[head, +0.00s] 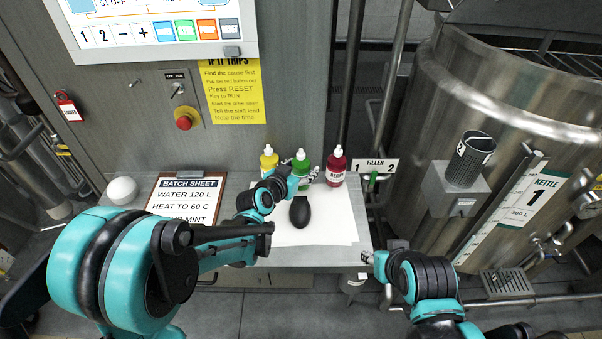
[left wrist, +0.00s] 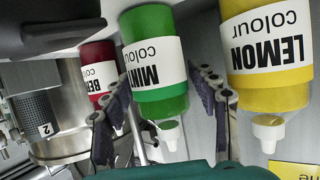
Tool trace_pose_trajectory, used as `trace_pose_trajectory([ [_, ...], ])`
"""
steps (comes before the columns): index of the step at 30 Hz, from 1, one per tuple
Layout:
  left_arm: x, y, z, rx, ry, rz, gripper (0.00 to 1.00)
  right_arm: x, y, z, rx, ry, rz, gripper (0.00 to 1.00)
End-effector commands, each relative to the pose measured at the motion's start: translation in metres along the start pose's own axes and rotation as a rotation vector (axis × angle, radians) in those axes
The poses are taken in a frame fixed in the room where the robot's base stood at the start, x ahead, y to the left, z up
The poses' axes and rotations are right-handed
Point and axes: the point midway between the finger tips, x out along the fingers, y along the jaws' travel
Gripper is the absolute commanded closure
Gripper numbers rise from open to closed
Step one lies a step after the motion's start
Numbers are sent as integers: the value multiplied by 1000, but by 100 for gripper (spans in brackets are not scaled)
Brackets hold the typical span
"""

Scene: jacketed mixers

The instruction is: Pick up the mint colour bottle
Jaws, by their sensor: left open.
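The mint colour bottle is green with a white label and white nozzle cap. It stands on the bench between the yellow and red bottles in the head view (head: 301,163). In the left wrist view, which is upside down, the mint bottle (left wrist: 160,100) appears between the two fingers of my left gripper (left wrist: 162,112). That gripper (head: 306,180) is open, close in front of the bottle, and does not grip it. It hides part of the lower bottle in the head view.
The yellow lemon bottle (head: 269,160) stands left of the mint bottle, the red bottle (head: 336,166) right. A black rounded object (head: 300,212) lies on white paper in front. A batch sheet clipboard (head: 186,198) and white bowl (head: 122,190) are left. A steel kettle (head: 500,110) stands right.

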Motion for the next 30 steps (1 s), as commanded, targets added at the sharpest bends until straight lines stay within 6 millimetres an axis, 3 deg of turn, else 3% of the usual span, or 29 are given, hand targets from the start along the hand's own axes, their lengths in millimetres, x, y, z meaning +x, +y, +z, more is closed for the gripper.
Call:
trace_pose_trajectory([
  [4, 0, 0, 0, 0, 0, 0, 41, 0, 0, 0, 0, 0, 0, 60],
  [9, -1, 0, 0, 0, 0, 0, 85, 0, 0, 0, 0, 0, 0, 60],
  [10, -1, 0, 0, 0, 0, 0, 89, 0, 0, 0, 0, 0, 0, 60],
  [22, -4, 0, -7, 0, 0, 0, 90, -2, 0, -2, 0, 0, 0, 60],
  [29, -18, 0, -41, 0, 0, 0, 90, -12, 0, -9, 0, 0, 0, 60],
  [30, -20, 10, -46, 1, 0, 4, 90, -13, 0, -9, 0, 0, 0, 60],
])
